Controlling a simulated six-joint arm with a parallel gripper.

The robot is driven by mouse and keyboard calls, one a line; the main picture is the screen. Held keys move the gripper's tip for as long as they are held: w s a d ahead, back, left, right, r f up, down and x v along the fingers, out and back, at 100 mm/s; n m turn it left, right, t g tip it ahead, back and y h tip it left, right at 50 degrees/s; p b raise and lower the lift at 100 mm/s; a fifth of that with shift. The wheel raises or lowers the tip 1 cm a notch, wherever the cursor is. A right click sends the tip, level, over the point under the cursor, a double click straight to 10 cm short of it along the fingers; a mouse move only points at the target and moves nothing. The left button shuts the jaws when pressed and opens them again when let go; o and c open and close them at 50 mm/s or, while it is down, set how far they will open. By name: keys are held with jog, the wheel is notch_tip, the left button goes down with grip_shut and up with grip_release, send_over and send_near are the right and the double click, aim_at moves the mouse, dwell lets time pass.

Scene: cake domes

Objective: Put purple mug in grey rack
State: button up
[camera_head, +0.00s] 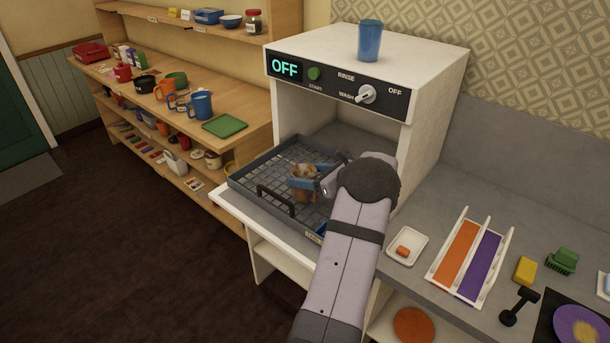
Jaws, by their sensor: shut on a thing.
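The grey rack (246,184), a wire-bottomed tray with a dark front handle, is pulled out at the white washer's opening. I can make out no clearly purple mug. My arm hides the rack's right side, where a bit of blue (321,229) shows.
A blue cup (370,40) stands on the washer (440,62), whose display reads OFF. The counter right of my arm holds a white dish (407,247), an orange-and-purple slotted holder (489,222), a yellow sponge (525,271) and a purple plate (572,325). Shelves with mugs (201,106) stand left.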

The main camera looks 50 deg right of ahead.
jog(key=shift+f, duration=0.4)
jog(key=shift+f, duration=0.2)
jog(key=o, duration=1.3)
jog(key=shift+r, duration=0.15)
jog(key=shift+b+v, duration=2.2)
jog(key=shift+v, duration=3.85)
